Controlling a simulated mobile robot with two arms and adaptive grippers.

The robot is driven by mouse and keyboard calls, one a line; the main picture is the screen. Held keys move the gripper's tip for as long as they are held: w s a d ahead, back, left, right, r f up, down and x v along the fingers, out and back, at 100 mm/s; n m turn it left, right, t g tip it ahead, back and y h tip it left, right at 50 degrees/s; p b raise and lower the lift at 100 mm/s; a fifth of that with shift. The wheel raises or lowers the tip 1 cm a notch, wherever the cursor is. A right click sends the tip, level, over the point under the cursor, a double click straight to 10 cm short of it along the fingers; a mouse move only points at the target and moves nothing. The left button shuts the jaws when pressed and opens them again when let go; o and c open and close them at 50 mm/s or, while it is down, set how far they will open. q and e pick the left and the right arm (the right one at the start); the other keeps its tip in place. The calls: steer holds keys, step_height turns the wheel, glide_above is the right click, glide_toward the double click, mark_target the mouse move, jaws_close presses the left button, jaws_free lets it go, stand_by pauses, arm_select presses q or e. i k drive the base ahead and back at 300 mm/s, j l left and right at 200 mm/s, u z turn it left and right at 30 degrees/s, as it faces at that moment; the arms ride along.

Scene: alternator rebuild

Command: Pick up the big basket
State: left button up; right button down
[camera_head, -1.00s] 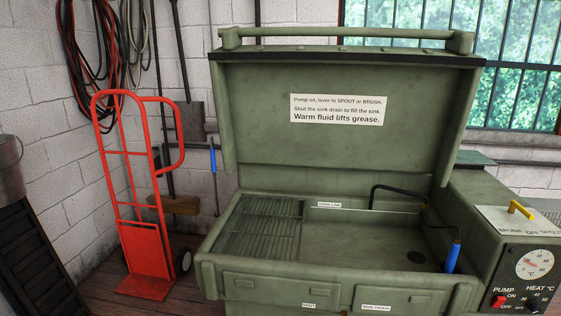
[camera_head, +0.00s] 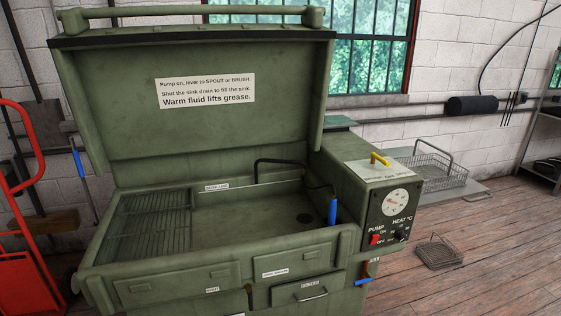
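A big wire basket (camera_head: 436,172) with an upright arched handle sits on a grey low surface to the right of the green parts washer, by the back wall. The washer's control box hides its left part. A smaller wire basket (camera_head: 439,251) with a low handle rests on the wooden floor, nearer to me. Neither of my grippers shows in the head view.
The green parts washer (camera_head: 225,262) stands in front of me with its lid (camera_head: 190,130) up. Its control box (camera_head: 385,215) juts out at the right. A red hand truck (camera_head: 22,205) stands at the left. A shelf (camera_head: 543,130) is at the far right. The floor at the right is mostly clear.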

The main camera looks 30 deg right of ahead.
mark_target(448, 174)
steer(key=z, duration=1.9)
steer(key=i+l, duration=0.35)
steer(key=i+l+u, duration=0.15)
steer(key=i+l, duration=0.2)
steer(key=l, duration=0.2)
steer(key=i+l, duration=0.3)
steer(key=l, duration=0.2)
steer(key=u, duration=0.05)
